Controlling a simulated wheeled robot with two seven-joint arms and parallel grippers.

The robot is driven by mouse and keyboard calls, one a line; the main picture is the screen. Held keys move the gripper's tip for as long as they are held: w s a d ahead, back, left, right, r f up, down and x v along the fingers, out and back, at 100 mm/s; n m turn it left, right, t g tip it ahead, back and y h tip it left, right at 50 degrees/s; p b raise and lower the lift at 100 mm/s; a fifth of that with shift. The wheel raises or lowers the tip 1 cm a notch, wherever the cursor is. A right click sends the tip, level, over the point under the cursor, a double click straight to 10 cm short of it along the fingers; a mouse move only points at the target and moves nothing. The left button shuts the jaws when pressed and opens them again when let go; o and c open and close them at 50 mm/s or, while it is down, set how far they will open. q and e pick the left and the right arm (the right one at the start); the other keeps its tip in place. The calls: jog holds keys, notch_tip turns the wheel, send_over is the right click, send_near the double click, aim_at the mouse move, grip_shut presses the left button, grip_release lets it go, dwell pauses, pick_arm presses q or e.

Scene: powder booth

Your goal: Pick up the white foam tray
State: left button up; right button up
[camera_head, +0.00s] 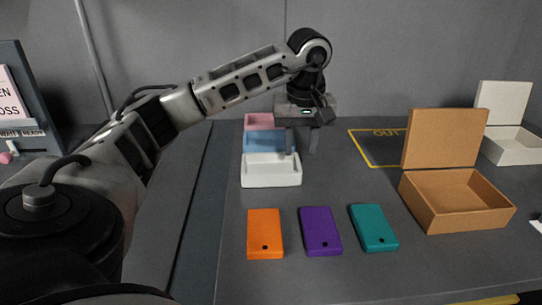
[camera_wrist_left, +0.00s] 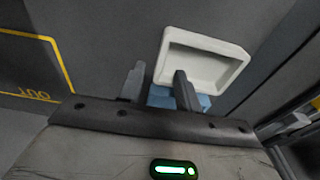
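The white foam tray (camera_head: 271,177) sits on the grey table, in front of a blue tray (camera_head: 263,140) and a pink tray (camera_head: 258,121). My left gripper (camera_head: 301,146) is above the table at the trays' right side, pointing down, its two fingers apart and nothing visible between them. In the left wrist view the white tray (camera_wrist_left: 236,70) looks empty and lies just beyond the fingers (camera_wrist_left: 160,70). One finger overlaps its near edge in the picture; I cannot tell whether they touch. Part of the blue tray (camera_wrist_left: 160,96) shows behind the fingers. My right gripper is not in view.
Orange (camera_head: 265,234), purple (camera_head: 320,231) and teal (camera_head: 373,228) slabs lie in front of the trays. An open brown box (camera_head: 460,200) stands right, with a white open box (camera_head: 512,146) behind it. A yellow OUT outline (camera_head: 372,157) marks clear table.

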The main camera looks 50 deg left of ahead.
aim_at(298, 161)
pick_arm(q)
jog(key=f, duration=0.4)
jog(key=shift+w+a+f, duration=0.1)
jog(key=shift+a, duration=0.15)
grip_shut()
jog(key=shift+r, duration=0.4)
notch_tip(298, 161, up, 2)
jog(key=shift+r, duration=0.15)
jog(key=s+r+p, duration=0.1)
jog(key=s+r, duration=0.9)
jog(key=s, duration=0.4)
jog(key=shift+a, duration=0.25)
